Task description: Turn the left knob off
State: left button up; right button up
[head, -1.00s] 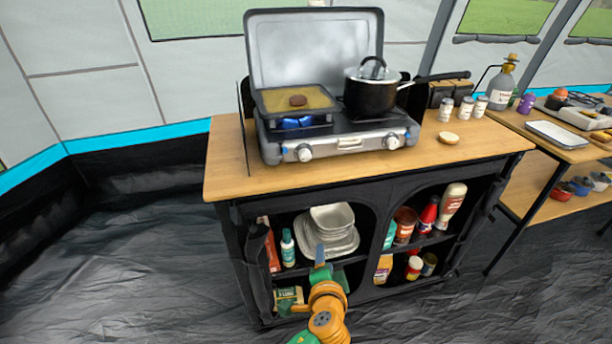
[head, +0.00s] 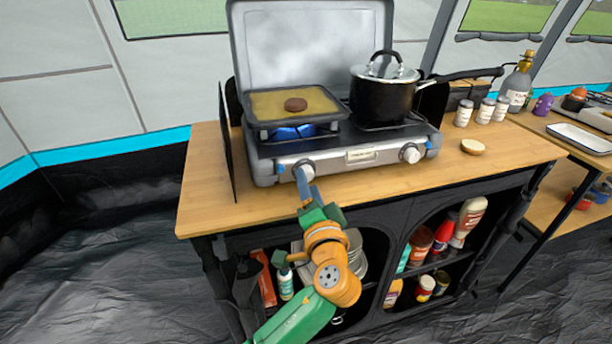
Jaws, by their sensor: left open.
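The camping stove (head: 340,155) stands on the wooden counter with its lid raised. The left knob (head: 304,170) is on its front panel, and a blue flame (head: 296,132) burns at the left burner above it. My left gripper (head: 306,183) is open, with its fingertips right at the left knob from below and in front; I cannot tell whether they touch it. The fingers partly hide the knob's lower side. The right knob (head: 410,153) is free. My right gripper is not in view.
A griddle pan (head: 262,108) with a brown patty (head: 295,104) sits over the left burner. A black pot (head: 382,98) with a lid stands on the right burner, its handle reaching right. The counter top (head: 212,190) is clear left of the stove. Shelves with goods lie below.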

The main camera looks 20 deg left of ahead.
pick_arm(q)
jog(key=x, duration=0.2)
jog(key=shift+w+a+f, duration=0.1)
jog(key=shift+w+a, duration=0.05)
jog(key=shift+w, duration=0.15)
grip_shut()
jog(key=shift+r+m+p, duration=0.3)
jog(key=shift+m+p, duration=0.6)
jog(key=shift+p, duration=0.3)
jog(key=m+p, duration=0.3)
jog(key=shift+r+m+g, duration=0.15)
jog(key=shift+m+g, duration=0.15)
jog(key=m+p, duration=0.4)
jog(key=m, duration=0.1)
jog(key=shift+g+p, duration=0.3)
jog(key=shift+p, duration=0.05)
jog(key=m+p, duration=0.2)
jog(key=m, duration=0.3)
jog(key=shift+g+p, duration=0.3)
jog(key=shift+p, duration=0.05)
jog(key=m+y+p, duration=0.1)
jog(key=m, duration=0.2)
jog(key=shift+w+m, duration=0.1)
jog(key=shift+m, duration=0.9)
